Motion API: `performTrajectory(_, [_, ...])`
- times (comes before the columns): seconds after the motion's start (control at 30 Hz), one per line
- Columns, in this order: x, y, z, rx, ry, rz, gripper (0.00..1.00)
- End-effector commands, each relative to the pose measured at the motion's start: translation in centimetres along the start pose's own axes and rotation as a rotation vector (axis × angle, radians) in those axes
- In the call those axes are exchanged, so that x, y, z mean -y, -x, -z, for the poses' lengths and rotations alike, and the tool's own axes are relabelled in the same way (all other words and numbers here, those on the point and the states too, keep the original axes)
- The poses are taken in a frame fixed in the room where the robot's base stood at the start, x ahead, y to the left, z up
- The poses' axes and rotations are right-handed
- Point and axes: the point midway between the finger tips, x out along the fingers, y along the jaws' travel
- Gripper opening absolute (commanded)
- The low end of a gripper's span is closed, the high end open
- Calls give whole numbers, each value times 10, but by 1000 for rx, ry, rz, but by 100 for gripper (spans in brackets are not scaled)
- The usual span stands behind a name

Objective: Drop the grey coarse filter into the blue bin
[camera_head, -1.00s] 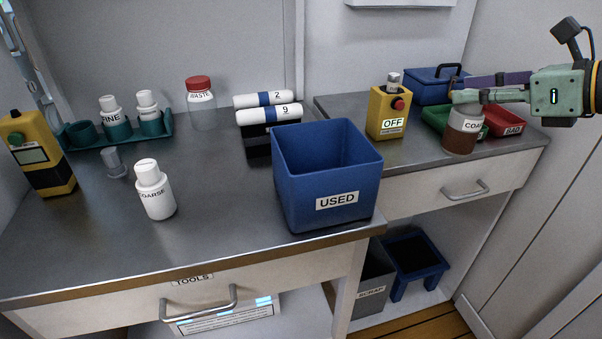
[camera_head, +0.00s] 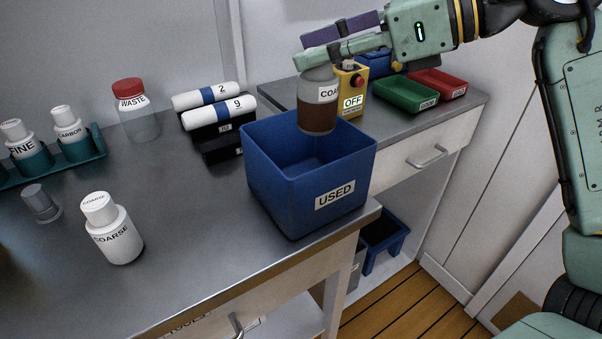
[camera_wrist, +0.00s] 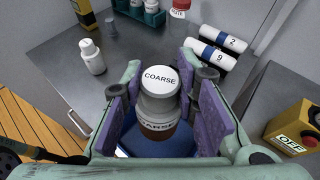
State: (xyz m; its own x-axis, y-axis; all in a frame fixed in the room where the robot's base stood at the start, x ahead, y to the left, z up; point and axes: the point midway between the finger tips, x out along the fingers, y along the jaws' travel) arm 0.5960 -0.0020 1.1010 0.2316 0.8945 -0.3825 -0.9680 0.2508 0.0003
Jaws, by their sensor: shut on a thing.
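The grey coarse filter (camera_head: 318,99), with a brown lower part, is in my gripper (camera_head: 327,55) above the blue bin. In the wrist view its white COARSE lid (camera_wrist: 160,78) shows between the purple fingers of my gripper (camera_wrist: 160,100). My gripper is shut on it. The blue bin (camera_head: 275,190), labelled USED, stands open at the front right corner of the bench. The filter's lower end overlaps the bin opening in the head view; whether it is below the rim I cannot tell. In the wrist view the bin (camera_wrist: 150,148) is partly hidden under the filter.
A white COARSE bottle (camera_head: 113,232) stands left of the bin. White rolls (camera_head: 213,98) on a black rack and a red-capped WASTE jar (camera_head: 137,112) stand behind. A yellow OFF box (camera_head: 351,92), green tray (camera_head: 404,93) and red tray (camera_head: 438,84) are on the far-right counter.

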Motion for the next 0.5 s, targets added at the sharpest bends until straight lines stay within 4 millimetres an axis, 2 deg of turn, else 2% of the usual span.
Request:
performTrajectory(0.3, [0, -15, 38, 0, -1, 1, 0])
performTrajectory(0.5, [0, -20, 49, 0, 0, 1, 0])
